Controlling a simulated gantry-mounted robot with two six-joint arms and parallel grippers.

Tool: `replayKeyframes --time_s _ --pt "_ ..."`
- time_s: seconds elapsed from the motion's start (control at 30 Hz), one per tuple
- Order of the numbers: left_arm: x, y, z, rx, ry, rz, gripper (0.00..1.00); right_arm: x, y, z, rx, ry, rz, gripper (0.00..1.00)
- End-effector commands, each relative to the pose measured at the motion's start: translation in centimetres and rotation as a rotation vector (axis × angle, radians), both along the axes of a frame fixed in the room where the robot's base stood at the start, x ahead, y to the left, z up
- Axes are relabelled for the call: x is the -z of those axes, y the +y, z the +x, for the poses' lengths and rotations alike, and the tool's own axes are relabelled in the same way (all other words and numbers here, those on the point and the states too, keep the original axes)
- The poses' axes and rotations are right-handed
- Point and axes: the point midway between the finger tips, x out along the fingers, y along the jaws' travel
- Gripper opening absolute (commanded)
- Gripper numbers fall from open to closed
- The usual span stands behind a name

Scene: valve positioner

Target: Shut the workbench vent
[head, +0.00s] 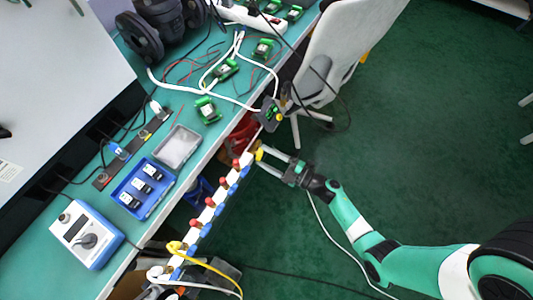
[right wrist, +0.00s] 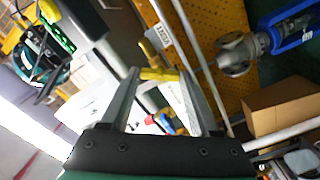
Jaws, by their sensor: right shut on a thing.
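A yellow valve handle (head: 259,153) is at the upper end of a white pipe manifold (head: 228,180) along the workbench's front edge. My right gripper (head: 262,157) reaches it from the right, with its fingers on the handle. In the right wrist view, the yellow handle (right wrist: 158,74) lies across between the two fingertips of my right gripper (right wrist: 158,76), which are shut on it. Part of the handle stands up beyond the fingers. The handle's exact angle to the pipe is hard to tell. My left gripper is not in view.
Red and blue fittings line the manifold. The green workbench (head: 45,265) holds a blue tray (head: 160,205), a meter box (head: 85,235), green modules and loose cables. A yellow hose (head: 215,268) hangs at the manifold's lower end. A grey chair (head: 335,50) stands beyond my gripper. Green floor is open at right.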

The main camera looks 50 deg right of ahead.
Motion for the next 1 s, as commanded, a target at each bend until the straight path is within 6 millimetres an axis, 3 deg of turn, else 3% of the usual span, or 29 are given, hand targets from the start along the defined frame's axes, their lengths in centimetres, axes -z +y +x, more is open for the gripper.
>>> replayKeyframes --time_s 0.5,1.0 --pt "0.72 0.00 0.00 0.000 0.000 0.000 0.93 0.13 0.00 -0.04 0.000 -0.067 -0.448 0.07" --pt "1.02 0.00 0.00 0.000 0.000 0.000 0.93 0.07 -0.02 -0.03 0.001 -0.094 -0.628 0.07"
